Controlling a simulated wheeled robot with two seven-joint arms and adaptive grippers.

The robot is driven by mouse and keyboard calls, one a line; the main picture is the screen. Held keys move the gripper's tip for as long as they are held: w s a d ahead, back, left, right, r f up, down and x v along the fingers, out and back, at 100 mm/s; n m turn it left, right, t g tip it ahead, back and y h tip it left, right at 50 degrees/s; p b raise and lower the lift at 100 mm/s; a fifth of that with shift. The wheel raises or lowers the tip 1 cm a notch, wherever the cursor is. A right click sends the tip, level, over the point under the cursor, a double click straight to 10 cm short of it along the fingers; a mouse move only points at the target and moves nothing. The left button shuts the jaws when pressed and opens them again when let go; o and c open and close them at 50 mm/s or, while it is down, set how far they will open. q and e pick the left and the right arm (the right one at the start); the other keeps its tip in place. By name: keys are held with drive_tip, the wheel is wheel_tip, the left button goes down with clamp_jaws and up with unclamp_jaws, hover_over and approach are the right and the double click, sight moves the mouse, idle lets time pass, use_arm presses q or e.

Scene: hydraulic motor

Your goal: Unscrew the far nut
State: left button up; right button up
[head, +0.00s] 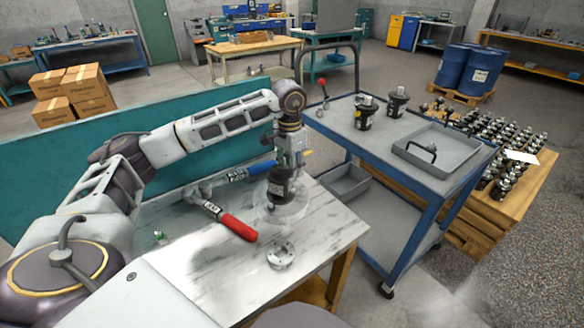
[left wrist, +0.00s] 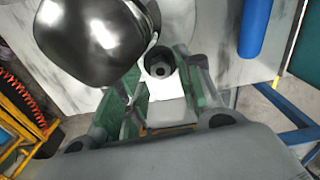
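A black hydraulic motor (head: 280,193) stands upright on a pale round base (head: 268,213) on the worktable. My left gripper (head: 290,165) points down over the motor's far side and hides part of its top. In the left wrist view the glossy dark motor body (left wrist: 92,38) fills the upper left. A round fastener with a dark hex centre, apparently a nut (left wrist: 158,68), shows between the green-padded fingers of my left gripper (left wrist: 160,82). The fingers are apart, with no clear contact on the nut. My right gripper is out of view.
A red-handled tool (head: 232,222) and a blue-handled tool (head: 252,170) lie on the worktable (head: 210,285). A round metal flange (head: 281,255) lies near its front edge. A blue cart (head: 385,152) with motors and a grey tray (head: 436,150) stands to the right.

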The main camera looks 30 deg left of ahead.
use_arm(q)
drive_tip(key=shift+s+a+f, duration=0.2)
drive_tip(key=shift+s+f, duration=0.1)
drive_tip(key=shift+f, duration=0.1)
drive_tip(key=shift+a, duration=0.1)
clamp_jaws()
drive_tip(key=shift+s+n, duration=0.1)
drive_tip(key=shift+n, duration=1.6)
unclamp_jaws()
drive_tip(key=shift+r, duration=0.1)
drive_tip(key=shift+a, duration=0.1)
drive_tip(key=shift+w+d+r+p, duration=0.3)
drive_tip(key=shift+d, duration=0.1)
drive_tip(key=shift+m+b, duration=0.3)
drive_tip(key=shift+m, duration=1.4)
